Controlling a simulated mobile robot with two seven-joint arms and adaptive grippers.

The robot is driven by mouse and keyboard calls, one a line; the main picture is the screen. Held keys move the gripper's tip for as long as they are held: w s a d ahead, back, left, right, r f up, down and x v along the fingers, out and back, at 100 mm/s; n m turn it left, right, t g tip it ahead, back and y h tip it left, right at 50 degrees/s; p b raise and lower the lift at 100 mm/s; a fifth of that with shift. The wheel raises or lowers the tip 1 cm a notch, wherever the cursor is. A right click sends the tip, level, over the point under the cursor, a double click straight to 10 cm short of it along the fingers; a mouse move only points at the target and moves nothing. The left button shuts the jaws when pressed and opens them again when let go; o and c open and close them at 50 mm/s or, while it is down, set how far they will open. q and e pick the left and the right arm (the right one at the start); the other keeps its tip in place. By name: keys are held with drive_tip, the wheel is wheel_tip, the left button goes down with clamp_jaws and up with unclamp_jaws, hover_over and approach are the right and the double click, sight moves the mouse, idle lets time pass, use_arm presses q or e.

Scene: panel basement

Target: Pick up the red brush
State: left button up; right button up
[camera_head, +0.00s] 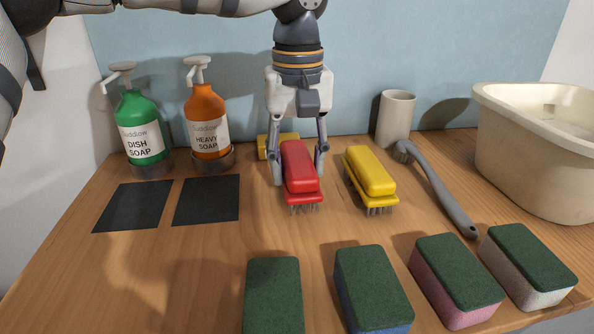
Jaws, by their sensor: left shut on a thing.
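The red brush (299,170) is in the middle of the wooden table in the head view, bristles down and handle up. My left gripper (299,165) reaches down from above with one finger on each side of it. The gripper is shut on the red brush. I cannot tell whether the bristles touch the table. My right gripper is not in view.
A yellow brush (370,172) stands close on the right, and a yellow object (272,146) is partly hidden behind. Green (141,125) and orange (206,120) soap bottles stand left. A grey brush (440,190), cup (396,118), cream basin (540,160) and several sponges (456,272) surround the right and front.

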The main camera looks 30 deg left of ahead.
use_arm(q)
drive_tip(key=s+r, duration=0.1)
drive_tip(key=r, duration=0.1)
drive_tip(key=s+d+r+p, duration=0.1)
drive_tip(key=s+r, duration=0.1)
drive_tip(key=r, duration=0.1)
drive_tip(key=s+d+r, duration=0.1)
drive_tip(key=r, duration=0.2)
drive_tip(key=shift+s+p, duration=0.3)
drive_tip(key=shift+p, duration=0.05)
drive_tip(key=s+d+r+p, duration=0.1)
drive_tip(key=s+d+r, duration=0.2)
drive_tip(key=s, duration=0.5)
drive_tip(key=shift+d+p, duration=0.3)
drive_tip(key=shift+d, duration=0.2)
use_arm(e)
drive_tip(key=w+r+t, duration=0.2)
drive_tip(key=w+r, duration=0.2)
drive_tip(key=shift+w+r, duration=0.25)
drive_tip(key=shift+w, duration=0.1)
